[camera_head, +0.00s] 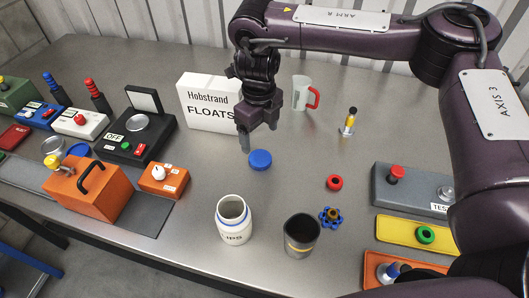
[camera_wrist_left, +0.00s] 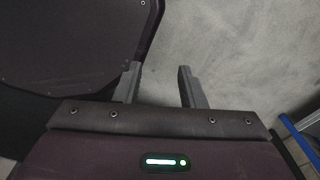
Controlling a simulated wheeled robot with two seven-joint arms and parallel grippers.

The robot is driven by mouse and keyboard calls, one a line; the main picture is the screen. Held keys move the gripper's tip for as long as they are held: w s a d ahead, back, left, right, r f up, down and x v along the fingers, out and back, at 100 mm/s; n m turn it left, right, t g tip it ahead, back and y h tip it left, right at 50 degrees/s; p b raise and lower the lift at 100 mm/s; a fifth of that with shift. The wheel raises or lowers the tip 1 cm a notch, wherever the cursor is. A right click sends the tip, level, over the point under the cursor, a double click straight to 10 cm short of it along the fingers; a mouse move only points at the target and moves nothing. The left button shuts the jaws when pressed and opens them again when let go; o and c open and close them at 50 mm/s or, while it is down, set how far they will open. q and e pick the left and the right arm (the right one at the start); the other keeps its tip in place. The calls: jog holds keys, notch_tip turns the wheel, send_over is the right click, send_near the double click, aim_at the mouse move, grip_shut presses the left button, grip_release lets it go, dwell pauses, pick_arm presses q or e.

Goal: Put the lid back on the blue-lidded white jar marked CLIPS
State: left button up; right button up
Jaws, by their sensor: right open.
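The white jar (camera_head: 235,223) stands upright and open at the table's front middle, its label partly turned away so that "IPS" shows. My left gripper (camera_wrist_left: 158,82) shows only in the left wrist view, open and empty over bare grey floor.
A white FLOATS box (camera_head: 208,104) stands behind left of my right gripper. An orange case (camera_head: 90,189) is at left.

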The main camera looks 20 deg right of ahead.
aim_at(260, 157)
jog(key=shift+f, duration=1.3)
jog(key=shift+s+f+p, duration=0.1)
jog(key=shift+f+p, duration=0.15)
jog(key=shift+p, duration=0.25)
notch_tip(260, 157, down, 4)
jog(key=shift+s+r+p, duration=0.1)
jog(key=shift+s+p, duration=0.05)
jog(key=shift+p, duration=0.6)
jog(key=shift+f, duration=0.45)
pick_arm(q)
jog(key=r, duration=0.1)
jog(key=w+r, duration=0.1)
jog(key=shift+d+r, duration=0.3)
jog(key=shift+d, duration=0.1)
pick_arm(e)
jog(key=shift+a, duration=0.1)
